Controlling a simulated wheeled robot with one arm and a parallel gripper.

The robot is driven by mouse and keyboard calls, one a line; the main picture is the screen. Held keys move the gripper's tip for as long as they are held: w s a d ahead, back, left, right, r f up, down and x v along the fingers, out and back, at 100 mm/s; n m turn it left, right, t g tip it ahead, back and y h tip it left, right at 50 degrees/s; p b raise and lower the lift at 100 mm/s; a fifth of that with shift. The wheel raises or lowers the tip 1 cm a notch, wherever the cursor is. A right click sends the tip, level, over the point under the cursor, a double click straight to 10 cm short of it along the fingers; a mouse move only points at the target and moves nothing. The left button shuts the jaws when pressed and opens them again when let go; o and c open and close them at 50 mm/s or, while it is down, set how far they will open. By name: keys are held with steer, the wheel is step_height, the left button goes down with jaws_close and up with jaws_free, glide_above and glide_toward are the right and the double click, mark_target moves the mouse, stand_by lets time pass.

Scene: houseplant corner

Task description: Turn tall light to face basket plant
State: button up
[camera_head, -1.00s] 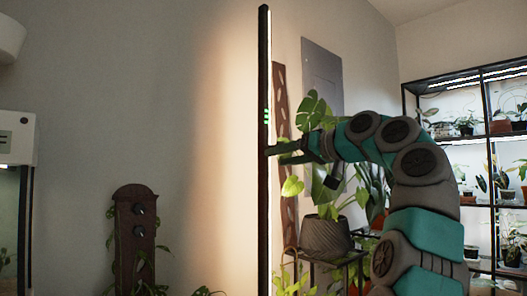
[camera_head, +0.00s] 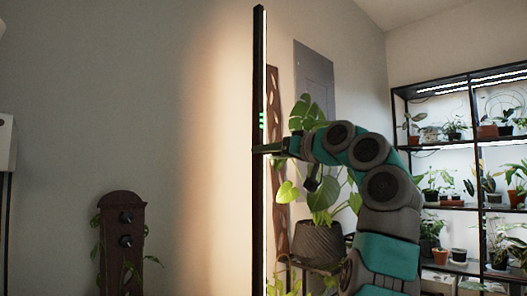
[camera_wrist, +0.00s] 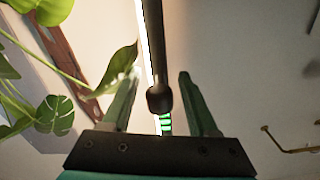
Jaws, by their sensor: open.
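The tall light (camera_head: 258,190) is a thin black upright pole with a bright strip along its right edge and small green marks partway up. My gripper (camera_head: 262,149) reaches it from the right at the height of these marks. In the wrist view the open fingers of my gripper (camera_wrist: 157,78) stand on either side of the pole (camera_wrist: 153,45), with gaps to both; contact is not visible. The pole's round black end and green marks show there. The likely basket plant is a broad-leaved plant (camera_head: 323,192) in a dark ribbed pot (camera_head: 318,243), behind my arm.
A brown post (camera_head: 122,240) with knobs and vines stands at the left. A black shelf (camera_head: 432,148) with several potted plants is at the right. A grey panel (camera_head: 313,80) is on the wall. Bare wall lies left of the light.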

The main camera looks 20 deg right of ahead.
steer(key=shift+x, duration=1)
jaws_close()
stand_by(0.7)
